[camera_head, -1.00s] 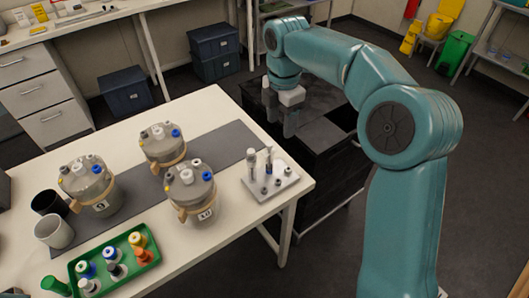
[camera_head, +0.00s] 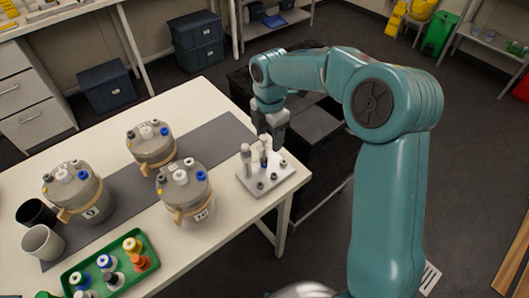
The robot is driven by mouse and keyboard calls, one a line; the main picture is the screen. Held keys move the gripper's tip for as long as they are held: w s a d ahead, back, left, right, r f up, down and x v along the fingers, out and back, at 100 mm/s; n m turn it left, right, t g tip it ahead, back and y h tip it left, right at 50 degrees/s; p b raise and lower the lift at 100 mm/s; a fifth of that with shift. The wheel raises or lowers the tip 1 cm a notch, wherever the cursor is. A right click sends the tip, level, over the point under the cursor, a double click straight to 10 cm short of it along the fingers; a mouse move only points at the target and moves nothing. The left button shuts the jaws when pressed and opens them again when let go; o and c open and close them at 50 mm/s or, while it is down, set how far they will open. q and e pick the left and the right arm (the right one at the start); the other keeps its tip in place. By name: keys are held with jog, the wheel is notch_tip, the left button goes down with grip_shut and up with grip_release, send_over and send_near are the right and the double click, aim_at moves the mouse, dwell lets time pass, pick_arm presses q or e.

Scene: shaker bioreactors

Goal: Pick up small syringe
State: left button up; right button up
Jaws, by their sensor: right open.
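A white rack (camera_head: 284,170) with several holes stands at the right end of the white table. Two upright syringes stand in it: a grey, thicker one (camera_head: 246,158) on the left and a thinner one with a dark blue part (camera_head: 264,157) beside it, which looks like the small syringe. My right gripper (camera_head: 270,138) is open and points down at the top of the thinner syringe. Its fingers partly hide that top, and I cannot tell whether they touch it. My left gripper is not in view.
Three grey lidded vessels (camera_head: 185,196) stand on the table left of the rack, partly on a dark mat (camera_head: 205,145). A green tray (camera_head: 110,292) of capped bottles and two cups (camera_head: 42,243) are at the front left. A black cabinet (camera_head: 318,155) stands behind the rack.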

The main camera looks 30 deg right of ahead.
aim_at(267, 143)
jog(key=f, duration=0.5)
jog(key=shift+w+a+p, duration=0.15)
jog(key=shift+w+p, duration=0.15)
jog(key=shift+p, duration=0.1)
jog(key=shift+f, duration=0.3)
jog(key=shift+c, duration=0.6)
grip_shut()
